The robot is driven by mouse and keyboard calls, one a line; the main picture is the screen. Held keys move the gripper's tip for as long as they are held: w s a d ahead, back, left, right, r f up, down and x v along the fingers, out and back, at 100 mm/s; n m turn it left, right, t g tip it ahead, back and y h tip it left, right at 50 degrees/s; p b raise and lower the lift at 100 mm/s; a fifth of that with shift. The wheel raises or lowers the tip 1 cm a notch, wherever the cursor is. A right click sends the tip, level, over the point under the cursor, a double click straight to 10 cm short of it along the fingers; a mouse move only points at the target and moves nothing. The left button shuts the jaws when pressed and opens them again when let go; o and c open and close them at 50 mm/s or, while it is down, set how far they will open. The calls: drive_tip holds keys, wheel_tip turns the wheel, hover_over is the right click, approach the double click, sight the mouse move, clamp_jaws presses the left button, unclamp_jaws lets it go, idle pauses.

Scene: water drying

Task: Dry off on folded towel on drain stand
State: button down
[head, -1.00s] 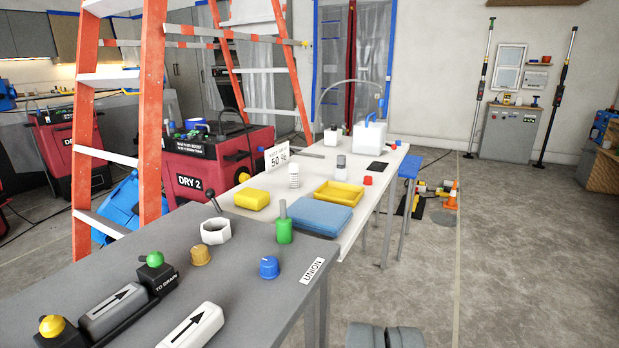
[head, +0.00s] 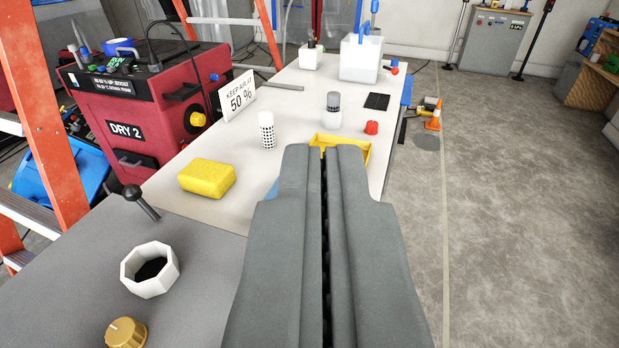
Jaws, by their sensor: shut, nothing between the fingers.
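My gripper (head: 337,150) fills the lower middle of the view, its two long grey fingers shut together with nothing between them. The folded blue towel lies on the white table and is almost wholly hidden behind the gripper; only a small blue edge (head: 271,191) shows left of the fingers. The fingertips overlap the near part of the yellow tray (head: 356,148) in the picture. I cannot tell whether the gripper touches the towel. I cannot tell which surface is the drain stand.
On the white table (head: 222,150) are a yellow sponge (head: 207,178), a dotted white cylinder (head: 267,130), a grey-topped bottle (head: 332,110), a red cap (head: 371,127) and a "50 %" sign (head: 238,98). A white octagonal nut (head: 150,270) and brass knob (head: 126,333) sit nearer. Open floor lies right.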

drive_tip(key=shift+w, duration=0.1)
drive_tip(key=w+f+n+g, duration=0.4)
drive_tip(key=w+n+g, duration=0.3)
drive_tip(key=w, duration=0.6)
drive_tip(key=w+f+n+g, duration=0.5)
drive_tip(key=w+n+g, duration=0.2)
drive_tip(key=w+g, duration=0.3)
drive_tip(key=w, duration=0.3)
drive_tip(key=shift+w+a+f, duration=0.2)
drive_tip(key=shift+w+a, duration=0.05)
wheel_tip(320, 180, down, 14)
